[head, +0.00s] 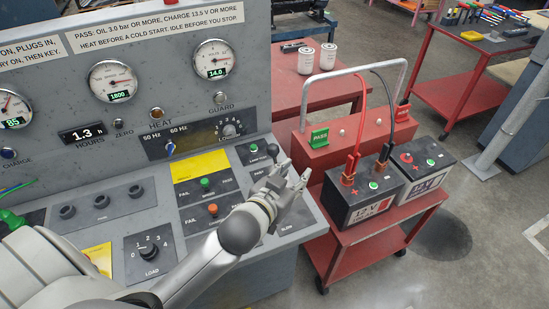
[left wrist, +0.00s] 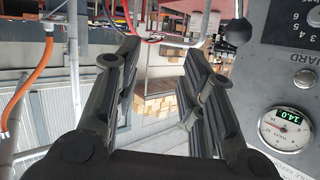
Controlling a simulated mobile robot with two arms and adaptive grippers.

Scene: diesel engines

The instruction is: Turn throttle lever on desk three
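A grey control desk (head: 130,55) fills the left of the head view; no desk number is readable. My left gripper (head: 297,178) hangs over the right panel of the desk, between the FAST and SLOW labels. It covers much of that panel. A dark knob (head: 272,150) shows just behind the fingers. A dark ball on a thin stem (left wrist: 237,32), looking like the throttle lever, shows in the left wrist view, right of the fingers and apart from them. The left wrist view shows the fingers (left wrist: 165,52) open with nothing held. My right gripper is out of view.
A red cart (head: 335,238) stands right of the desk, carrying batteries (head: 363,203) and a red box (head: 340,145) with a tall handle. A load knob (head: 149,253) and small switches sit on the desk. Floor is open at lower right.

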